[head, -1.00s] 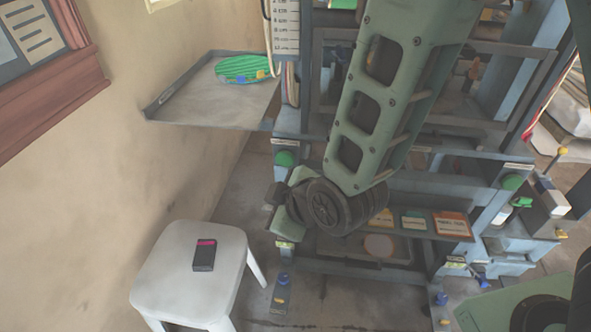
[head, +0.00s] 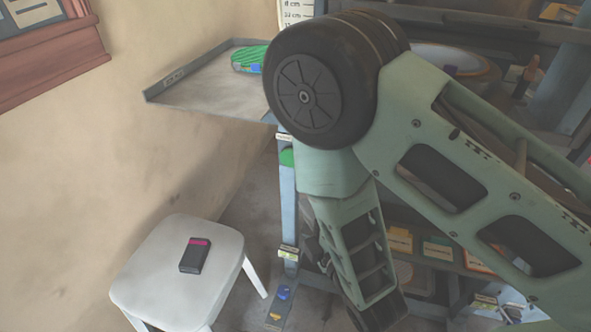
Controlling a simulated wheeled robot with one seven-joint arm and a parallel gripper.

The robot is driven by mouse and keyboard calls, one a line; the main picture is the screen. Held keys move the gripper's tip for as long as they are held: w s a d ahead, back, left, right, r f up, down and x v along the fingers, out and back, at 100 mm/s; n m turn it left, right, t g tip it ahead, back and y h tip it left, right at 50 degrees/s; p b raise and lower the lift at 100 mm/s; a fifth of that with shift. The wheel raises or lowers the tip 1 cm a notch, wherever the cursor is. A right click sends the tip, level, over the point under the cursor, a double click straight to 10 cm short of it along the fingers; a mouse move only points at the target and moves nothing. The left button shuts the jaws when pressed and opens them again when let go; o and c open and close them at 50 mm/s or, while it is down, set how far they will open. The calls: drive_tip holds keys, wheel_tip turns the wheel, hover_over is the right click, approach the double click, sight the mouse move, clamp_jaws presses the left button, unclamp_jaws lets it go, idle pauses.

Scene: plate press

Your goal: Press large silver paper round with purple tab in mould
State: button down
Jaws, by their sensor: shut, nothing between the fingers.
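In the head view, a pale silvery round (head: 450,57) with a brownish rim shows in the press frame at the upper right, partly behind my arm. No purple tab can be made out on it, and I cannot tell whether it is the paper round or the mould. Green striped rounds (head: 247,57) with a blue tab lie on the grey side tray (head: 205,93), partly covered by my arm's wheel-like joint. My arm crosses the middle and right of the view and bends down toward the bottom edge. My gripper itself does not show.
A white stool (head: 167,277) at the lower left bears a black device (head: 195,257) with a pink strip. The press's blue-grey post (head: 287,205) stands between stool and arm. A low shelf with labelled cards (head: 437,249) is behind my arm.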

drive_tip(key=shift+w+a, duration=0.1)
drive_tip(key=shift+w, duration=0.05)
approach(285, 159)
drive_tip(key=w+a, duration=0.2)
drive_tip(key=a, duration=0.2)
drive_tip(key=shift+w+d, duration=0.3)
drive_tip(key=shift+w, duration=0.55)
drive_tip(key=shift+w+d, duration=0.35)
drive_tip(key=shift+w, duration=0.5)
drive_tip(key=shift+w, duration=0.1)
